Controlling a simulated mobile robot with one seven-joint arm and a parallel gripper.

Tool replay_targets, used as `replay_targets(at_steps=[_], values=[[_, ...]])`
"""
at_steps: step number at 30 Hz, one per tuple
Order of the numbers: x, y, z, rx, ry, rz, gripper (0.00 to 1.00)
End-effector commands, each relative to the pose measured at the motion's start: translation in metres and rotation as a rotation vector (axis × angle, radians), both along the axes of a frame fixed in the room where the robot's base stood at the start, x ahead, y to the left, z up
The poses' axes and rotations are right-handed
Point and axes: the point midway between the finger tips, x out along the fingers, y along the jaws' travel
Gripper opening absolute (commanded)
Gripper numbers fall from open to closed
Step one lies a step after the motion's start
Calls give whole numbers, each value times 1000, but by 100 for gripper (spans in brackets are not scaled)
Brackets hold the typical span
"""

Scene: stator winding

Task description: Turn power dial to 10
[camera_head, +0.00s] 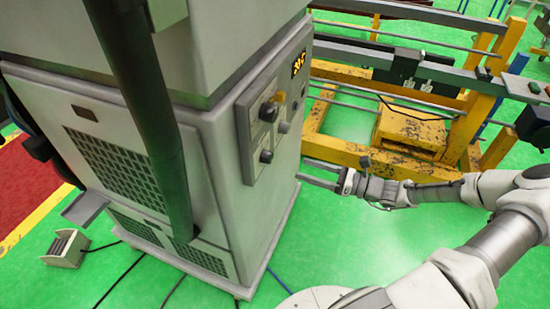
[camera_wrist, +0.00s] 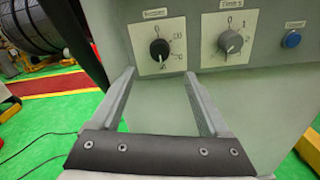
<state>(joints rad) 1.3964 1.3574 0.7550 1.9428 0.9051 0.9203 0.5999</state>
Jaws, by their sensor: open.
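A black dial (camera_wrist: 159,50) sits on a white scale plate on the machine's front panel. Its label is too blurred to read surely; its white mark points about downward. A grey dial (camera_wrist: 230,42) labelled "Time s" is to its right. In the head view the black dial (camera_head: 266,156) is the lowest knob and the grey dial (camera_head: 283,127) is above it to the right. My gripper (camera_wrist: 161,75) is open and empty, its fingers pointing at the panel just below the black dial, apart from it. In the head view my gripper (camera_head: 303,169) is right of the machine.
The grey machine cabinet (camera_head: 230,150) fills the left. A yellow frame (camera_head: 370,155) stands behind my arm.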

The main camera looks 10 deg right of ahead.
Motion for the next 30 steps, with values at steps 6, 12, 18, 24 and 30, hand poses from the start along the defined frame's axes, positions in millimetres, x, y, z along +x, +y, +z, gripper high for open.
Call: replay_targets(at_steps=[6,12,18,24,30], values=[[28,41,2,2,0,4,79],[49,68,1,1,-1,3,79],[59,82,0,-2,-1,1,79],[61,84,0,-2,-1,0,79],[60,84,0,-2,-1,0,64]])
